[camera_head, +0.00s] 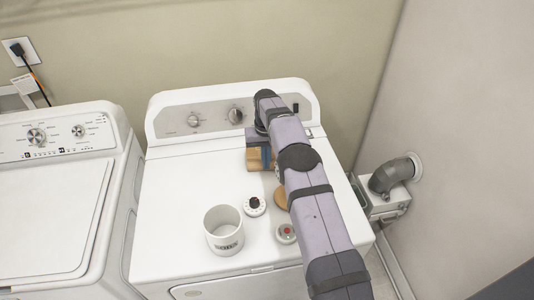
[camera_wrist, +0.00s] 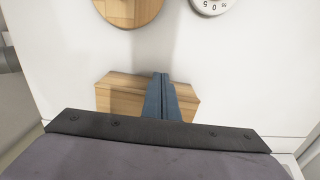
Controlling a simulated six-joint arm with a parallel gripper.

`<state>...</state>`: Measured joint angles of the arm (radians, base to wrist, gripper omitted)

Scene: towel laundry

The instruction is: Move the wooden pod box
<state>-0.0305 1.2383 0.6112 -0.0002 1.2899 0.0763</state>
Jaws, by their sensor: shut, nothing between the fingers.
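The wooden pod box (camera_head: 255,164) is a small light-wood block on top of the white dryer, near its control panel and partly hidden by my arm. In the wrist view the wooden box (camera_wrist: 120,92) lies below my gripper, with wood showing on both sides of the fingers. My gripper (camera_wrist: 162,78) has its blue-grey fingers together, with nothing between them. The fingers overlap the box in the picture; I cannot tell whether they touch it.
On the dryer top (camera_head: 170,215) stand a white mug (camera_head: 223,232), a white dial timer (camera_head: 254,205), a round device with a red centre (camera_head: 286,233) and a round wooden piece (camera_head: 282,198). A washer (camera_head: 50,215) stands left. The dryer top's left side is clear.

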